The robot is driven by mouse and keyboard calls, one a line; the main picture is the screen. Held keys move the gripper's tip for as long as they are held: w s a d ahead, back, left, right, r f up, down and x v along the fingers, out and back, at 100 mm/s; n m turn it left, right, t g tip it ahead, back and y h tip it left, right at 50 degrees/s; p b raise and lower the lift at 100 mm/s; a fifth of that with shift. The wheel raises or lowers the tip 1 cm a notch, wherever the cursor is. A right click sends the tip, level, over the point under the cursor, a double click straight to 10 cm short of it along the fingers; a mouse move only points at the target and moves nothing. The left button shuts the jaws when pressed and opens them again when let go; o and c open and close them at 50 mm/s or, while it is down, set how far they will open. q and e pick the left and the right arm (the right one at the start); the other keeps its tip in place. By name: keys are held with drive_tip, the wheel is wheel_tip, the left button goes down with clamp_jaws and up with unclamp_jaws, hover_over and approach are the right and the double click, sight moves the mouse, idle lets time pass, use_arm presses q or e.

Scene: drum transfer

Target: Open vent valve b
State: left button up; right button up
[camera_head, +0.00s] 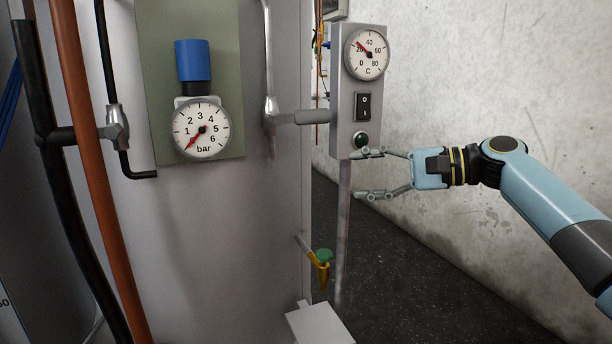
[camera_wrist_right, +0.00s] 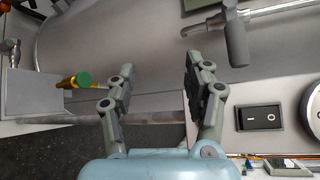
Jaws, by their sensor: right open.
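No label marks a vent valve b. A brass tap with a green knob (camera_head: 324,256) sits low on the big grey drum's right side; in the right wrist view the green knob (camera_wrist_right: 84,78) is at left. A grey lever handle (camera_head: 312,117) sticks out right from a vertical pipe, and its grip also shows in the right wrist view (camera_wrist_right: 236,42). My right gripper (camera_head: 361,174) is open and empty, just below the switch box, above the tap and below right of the lever; it also shows in the right wrist view (camera_wrist_right: 158,66). My left gripper is out of view.
A bar gauge (camera_head: 201,128) under a blue cap is on the drum. A pale box (camera_head: 320,325) stands below the tap.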

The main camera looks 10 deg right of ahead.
drive_tip(key=n, duration=0.2)
approach(321, 117)
drive_tip(key=a, duration=0.1)
drive_tip(key=shift+t, duration=0.5)
drive_tip(key=x, duration=1.1)
drive_tip(key=shift+f, duration=0.2)
clamp_jaws()
